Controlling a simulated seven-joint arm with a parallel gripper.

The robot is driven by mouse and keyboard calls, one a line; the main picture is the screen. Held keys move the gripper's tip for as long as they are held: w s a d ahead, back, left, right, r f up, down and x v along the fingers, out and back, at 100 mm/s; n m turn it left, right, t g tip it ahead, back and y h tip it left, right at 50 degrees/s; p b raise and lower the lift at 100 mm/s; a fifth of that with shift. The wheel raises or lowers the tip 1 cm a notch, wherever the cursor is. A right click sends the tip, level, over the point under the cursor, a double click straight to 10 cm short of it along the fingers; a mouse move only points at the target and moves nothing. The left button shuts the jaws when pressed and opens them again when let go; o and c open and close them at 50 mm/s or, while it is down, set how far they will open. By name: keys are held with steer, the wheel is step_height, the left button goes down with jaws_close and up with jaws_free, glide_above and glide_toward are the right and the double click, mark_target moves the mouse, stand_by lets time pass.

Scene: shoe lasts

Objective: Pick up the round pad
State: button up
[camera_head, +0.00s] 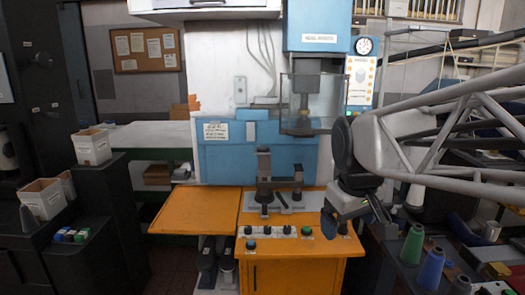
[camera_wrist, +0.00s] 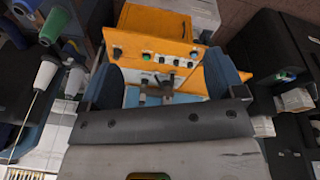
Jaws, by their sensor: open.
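My gripper (camera_head: 347,218) hangs over the right end of the orange workbench, in front of the blue machine (camera_head: 250,148). In the wrist view its two blue-grey fingers stand wide apart, with nothing held in the gap (camera_wrist: 160,82); the bench front shows beyond. I cannot tell for certain which thing is the round pad. A small dark round-topped piece (camera_head: 297,192) stands on the grey plate on the bench, left of my gripper and apart from it. A taller dark upright fixture (camera_head: 264,180) stands beside it.
The orange bench (camera_head: 262,274) has a row of knobs along its front. An empty orange side shelf (camera_head: 195,210) lies to the left. The press head (camera_head: 303,95) hangs above the plate. Thread cones (camera_head: 431,268) stand at the lower right, white boxes (camera_head: 92,147) at the left.

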steer(key=w+a+r+n, duration=0.3)
steer(key=w+a+n, duration=0.1)
steer(key=w, duration=0.9)
steer(key=w+a+r+n, duration=0.4)
steer(key=w, duration=0.9)
steer(key=w+a+r+n, duration=0.3)
steer(key=w+a+n, duration=0.1)
steer(key=w, duration=0.9)
steer(key=w+a+f+n+h, duration=0.15)
steer(key=w+a+n, duration=0.3)
steer(key=w, duration=0.45)
steer(key=w+a+f+n+y, duration=0.1)
steer(key=w+a+f+n, duration=0.3)
steer(key=w, duration=0.6)
steer(key=n+h, duration=0.2)
steer(key=h, duration=0.1)
glide_toward(262, 147)
steer(key=f, duration=0.1)
steer(key=shift+w+d+f+t+y, duration=0.1)
steer(key=shift+w+d+t+y, duration=0.2)
steer(key=shift+d, duration=0.15)
steer(key=shift+x, duration=1.3)
steer(key=shift+s, duration=0.1)
steer(key=shift+x, duration=2.6)
